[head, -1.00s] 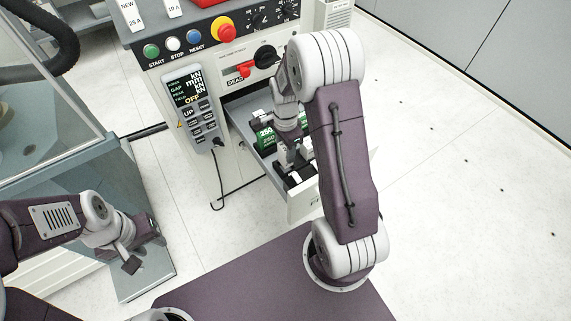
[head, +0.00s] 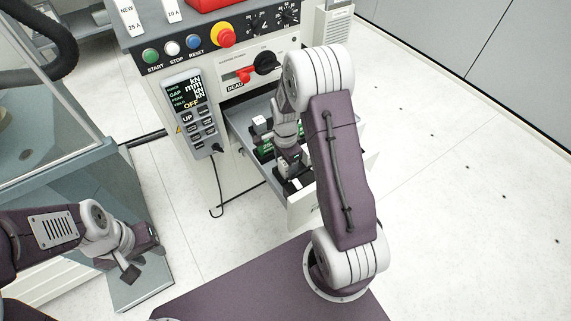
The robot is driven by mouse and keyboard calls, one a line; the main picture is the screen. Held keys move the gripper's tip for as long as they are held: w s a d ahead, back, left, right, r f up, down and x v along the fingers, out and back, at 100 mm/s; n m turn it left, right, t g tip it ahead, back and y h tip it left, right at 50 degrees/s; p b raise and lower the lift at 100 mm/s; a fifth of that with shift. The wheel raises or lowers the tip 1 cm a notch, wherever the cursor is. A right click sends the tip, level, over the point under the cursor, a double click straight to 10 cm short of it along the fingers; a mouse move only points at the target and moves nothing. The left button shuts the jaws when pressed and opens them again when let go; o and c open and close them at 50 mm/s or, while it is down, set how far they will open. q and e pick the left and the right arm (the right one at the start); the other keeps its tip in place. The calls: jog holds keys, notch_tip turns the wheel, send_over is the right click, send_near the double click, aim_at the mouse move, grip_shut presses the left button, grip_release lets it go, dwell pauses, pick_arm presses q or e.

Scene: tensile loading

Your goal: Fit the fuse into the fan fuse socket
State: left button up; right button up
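My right gripper (head: 291,170) points down into an open drawer (head: 262,172) of the grey machine. Its fingers are small and partly hidden by the wrist, so I cannot tell whether it is open or shut or holds a fuse. Dark and green blocks (head: 264,152) with white parts stand in the drawer around it; a white-topped piece (head: 260,122) shows at the back left. Which of these is the fan fuse socket cannot be made out. My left gripper (head: 143,259) is open and empty at the left, its two dark fingers apart, away from the drawer.
A control panel with buttons, a red emergency stop (head: 224,39) and a red-black switch (head: 265,64) is above the drawer. A hanging pendant (head: 191,113) with a cable is left of it. A glass-sided enclosure (head: 60,110) is at left.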

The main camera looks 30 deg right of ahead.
jog(key=shift+r, duration=0.1)
notch_tip(320, 180, up, 12)
jog(key=p, duration=0.3)
jog(key=shift+r+p, duration=0.1)
jog(key=shift+p, duration=0.2)
jog(key=s+a+n+t, duration=0.1)
jog(key=s+a+n, duration=0.6)
jog(key=s+n, duration=0.5)
jog(key=n, duration=0.5)
jog(key=shift+s+a, duration=0.3)
jog(key=shift+s, duration=0.1)
jog(key=shift+r, duration=0.15)
